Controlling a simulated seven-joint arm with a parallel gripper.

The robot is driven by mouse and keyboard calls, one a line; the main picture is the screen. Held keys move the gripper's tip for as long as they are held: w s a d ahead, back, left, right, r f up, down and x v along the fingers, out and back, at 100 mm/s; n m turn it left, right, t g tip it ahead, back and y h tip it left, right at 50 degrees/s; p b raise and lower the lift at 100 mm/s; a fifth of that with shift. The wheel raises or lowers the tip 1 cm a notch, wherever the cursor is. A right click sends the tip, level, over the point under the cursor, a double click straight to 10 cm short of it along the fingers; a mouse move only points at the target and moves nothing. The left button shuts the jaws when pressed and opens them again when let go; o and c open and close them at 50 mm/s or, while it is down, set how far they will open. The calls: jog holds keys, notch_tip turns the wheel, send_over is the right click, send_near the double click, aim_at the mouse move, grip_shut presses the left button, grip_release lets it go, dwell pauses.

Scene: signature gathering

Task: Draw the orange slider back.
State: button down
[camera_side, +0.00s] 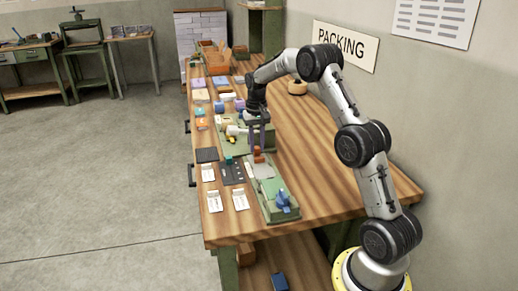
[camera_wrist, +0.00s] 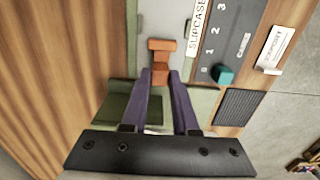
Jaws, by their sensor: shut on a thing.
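The orange slider (camera_wrist: 161,47) shows at the middle of the wrist view, on a light grey strip of a green fixture. In the side view the orange slider (camera_side: 258,158) sits at the far end of the green fixture (camera_side: 263,183). My gripper (camera_wrist: 160,72) has its two purple fingers closed in on the lower part of the slider, one on each side. In the side view my gripper (camera_side: 258,148) points straight down over it. The fingers hide part of the slider's sides.
A dark panel (camera_side: 232,172) with a teal knob (camera_wrist: 223,75) lies beside the fixture. A blue part (camera_side: 283,201) stands at the fixture's near end. White cards (camera_side: 240,199) lie to the left. Behind is another green base (camera_side: 257,136) with parts. Bare wood (camera_side: 320,168) lies to the right.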

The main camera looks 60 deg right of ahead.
aim_at(256, 147)
jog(key=shift+w+d+r, duration=0.15)
jog(key=shift+w+d, duration=0.05)
jog(key=shift+w, duration=0.1)
jog(key=c, duration=1.1)
grip_release()
jog(key=o, duration=0.4)
jog(key=shift+s, duration=0.1)
notch_tip(256, 147, up, 14)
jog(key=shift+f, duration=0.15)
jog(key=shift+a, duration=0.1)
